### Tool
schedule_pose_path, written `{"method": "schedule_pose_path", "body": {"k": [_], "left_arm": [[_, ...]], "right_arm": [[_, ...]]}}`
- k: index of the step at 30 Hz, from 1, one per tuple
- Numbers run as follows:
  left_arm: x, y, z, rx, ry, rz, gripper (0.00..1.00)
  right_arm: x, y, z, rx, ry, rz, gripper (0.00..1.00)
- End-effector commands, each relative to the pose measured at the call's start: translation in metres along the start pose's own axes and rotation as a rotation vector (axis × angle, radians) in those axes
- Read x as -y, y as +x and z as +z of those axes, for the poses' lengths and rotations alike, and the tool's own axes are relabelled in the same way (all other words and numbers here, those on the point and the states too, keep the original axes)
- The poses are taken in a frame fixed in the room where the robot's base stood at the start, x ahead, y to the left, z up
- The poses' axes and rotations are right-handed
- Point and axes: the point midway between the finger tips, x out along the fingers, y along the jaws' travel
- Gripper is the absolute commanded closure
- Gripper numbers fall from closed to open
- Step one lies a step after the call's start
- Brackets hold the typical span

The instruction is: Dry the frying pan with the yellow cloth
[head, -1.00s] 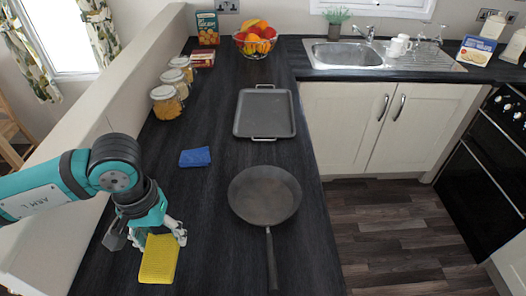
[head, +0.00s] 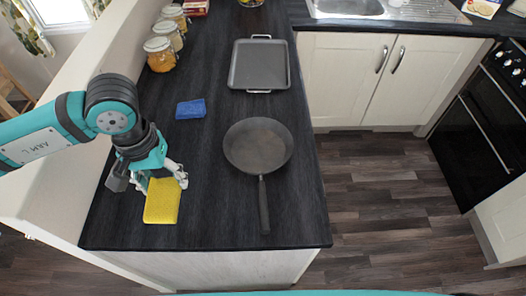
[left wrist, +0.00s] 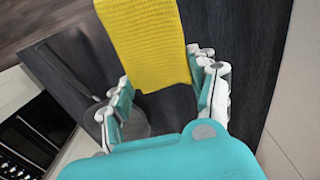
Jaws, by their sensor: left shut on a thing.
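The yellow cloth (head: 162,201) is at the left of the dark worktop in the head view, close to its near edge. My left gripper (head: 161,181) is shut on the cloth. In the left wrist view the cloth (left wrist: 150,42) sits between the fingers of my left gripper (left wrist: 162,92). The dark grey frying pan (head: 257,144) lies on the worktop to the right of the cloth, apart from it, its handle pointing toward the near edge. The pan is partly hidden behind a finger in the left wrist view (left wrist: 135,123). My right gripper does not show.
A blue cloth (head: 190,109) lies on the worktop (head: 210,218) left of the pan. A grey tray (head: 259,66) lies beyond the pan. Several jars (head: 159,55) stand along the left wall. The worktop between the yellow cloth and the pan is clear.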

Motion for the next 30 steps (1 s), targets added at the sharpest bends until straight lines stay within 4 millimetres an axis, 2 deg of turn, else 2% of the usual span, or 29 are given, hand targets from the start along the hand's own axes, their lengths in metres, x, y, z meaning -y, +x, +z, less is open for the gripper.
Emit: {"method": "schedule_pose_path", "body": {"k": [1,9,17,20,23,30], "left_arm": [[0.000,-0.005,0.000,0.001,0.001,0.000,0.75],[0.000,-0.002,0.000,0.001,0.001,0.000,0.75],[-0.002,-0.002,-0.003,-0.001,-0.037,0.000,0.75],[-0.007,0.000,-0.012,-0.005,-0.150,0.001,0.75],[-0.016,0.002,-0.028,-0.012,-0.352,0.003,0.75],[-0.044,0.010,-0.072,-0.026,-0.997,0.012,0.75]], "right_arm": [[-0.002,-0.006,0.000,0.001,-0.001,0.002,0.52],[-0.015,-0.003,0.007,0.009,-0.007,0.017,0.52],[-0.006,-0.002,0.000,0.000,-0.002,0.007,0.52],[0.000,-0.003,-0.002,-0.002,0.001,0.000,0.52],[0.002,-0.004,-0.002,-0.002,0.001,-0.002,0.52],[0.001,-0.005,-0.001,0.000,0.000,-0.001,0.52]]}}
